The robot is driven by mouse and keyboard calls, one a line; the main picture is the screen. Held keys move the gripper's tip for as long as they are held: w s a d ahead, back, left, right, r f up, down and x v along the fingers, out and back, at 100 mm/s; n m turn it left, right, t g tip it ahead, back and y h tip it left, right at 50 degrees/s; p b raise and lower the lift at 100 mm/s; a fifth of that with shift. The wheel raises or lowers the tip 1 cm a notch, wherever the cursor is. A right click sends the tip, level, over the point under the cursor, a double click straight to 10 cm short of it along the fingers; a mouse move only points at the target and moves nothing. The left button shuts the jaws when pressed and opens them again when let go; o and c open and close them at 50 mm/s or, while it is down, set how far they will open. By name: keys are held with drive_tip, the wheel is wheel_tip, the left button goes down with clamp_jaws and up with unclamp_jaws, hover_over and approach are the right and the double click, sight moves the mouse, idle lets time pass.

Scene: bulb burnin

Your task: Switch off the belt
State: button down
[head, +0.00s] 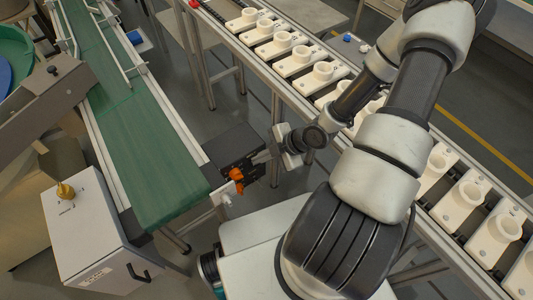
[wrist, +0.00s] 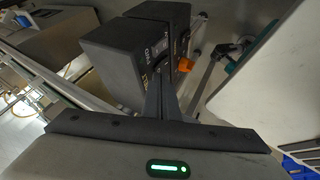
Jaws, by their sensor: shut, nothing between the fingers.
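The green belt (head: 135,140) runs along the left of the head view. A dark switch box (head: 232,150) stands beside its near end, with an orange knob (head: 237,175) on its face. In the wrist view the dark box (wrist: 125,50) carries white lettering, partly hidden, and the orange knob (wrist: 186,65) shows to the right of my fingertips. My gripper (head: 256,158) is shut and empty, with its fingers close to the box face. In the wrist view the fingers (wrist: 161,84) overlap the box; I cannot tell whether they touch it.
A second conveyor (head: 293,52) with several white socketed holders runs diagonally on the right, behind my arm. A white cabinet (head: 88,232) with a brass-coloured fitting stands at lower left. Metal legs and frames stand between the conveyors.

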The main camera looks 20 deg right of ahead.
drive_tip(key=p+v, duration=0.9)
drive_tip(key=v, duration=0.8)
drive_tip(key=shift+r, duration=0.2)
drive_tip(key=shift+s, duration=0.1)
